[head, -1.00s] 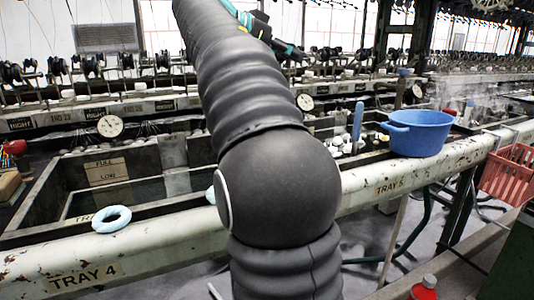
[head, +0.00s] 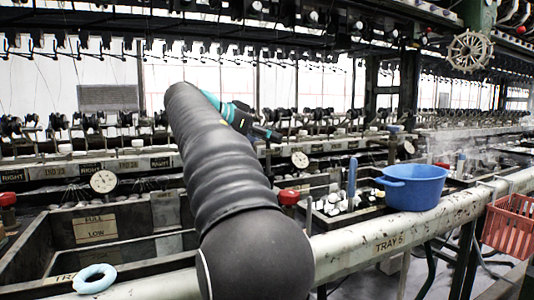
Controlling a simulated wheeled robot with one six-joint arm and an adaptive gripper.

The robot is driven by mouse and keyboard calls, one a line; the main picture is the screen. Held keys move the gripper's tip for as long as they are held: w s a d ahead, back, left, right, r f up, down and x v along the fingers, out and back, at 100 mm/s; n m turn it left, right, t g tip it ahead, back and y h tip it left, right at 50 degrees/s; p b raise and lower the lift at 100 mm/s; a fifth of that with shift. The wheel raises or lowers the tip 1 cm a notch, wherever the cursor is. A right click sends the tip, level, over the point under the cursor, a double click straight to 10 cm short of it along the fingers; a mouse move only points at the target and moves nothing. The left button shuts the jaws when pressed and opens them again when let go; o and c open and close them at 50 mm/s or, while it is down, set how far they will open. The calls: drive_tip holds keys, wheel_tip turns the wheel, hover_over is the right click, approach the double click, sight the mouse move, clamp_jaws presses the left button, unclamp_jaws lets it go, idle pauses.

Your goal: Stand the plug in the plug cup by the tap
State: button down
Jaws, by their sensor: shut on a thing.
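My gripper (head: 262,131), black and teal, shows small beyond my dark ribbed arm, above the far side of the basins. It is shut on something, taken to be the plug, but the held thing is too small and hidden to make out. A red-topped tap (head: 289,197) stands just right of my arm, lower in the picture than the gripper. Other red tops show at the left edge (head: 8,199) and far right (head: 442,165). I cannot pick out the plug cup; my arm covers part of the basins.
A pale blue ring (head: 95,278) lies on the front ledge at left. A blue tub (head: 412,186) sits on the ledge at right, near an upright blue-handled tool (head: 352,182). A red crate (head: 510,226) is at the right edge. Gauges and reels line the back.

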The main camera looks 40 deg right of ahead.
sight(267, 174)
drive_tip(key=shift+w+f, duration=0.15)
drive_tip(key=shift+w, duration=0.05)
drive_tip(key=shift+f+b, duration=0.45)
drive_tip(key=shift+f, duration=1.6)
drive_tip(key=shift+f+b, duration=0.3)
drive_tip(key=shift+b, duration=0.15)
drive_tip(key=c, duration=0.8)
unclamp_jaws()
drive_tip(key=shift+c, duration=0.2)
drive_tip(key=shift+r, duration=0.1)
drive_tip(key=shift+r+p, duration=0.5)
drive_tip(key=shift+p, duration=0.15)
drive_tip(key=v, duration=1.2)
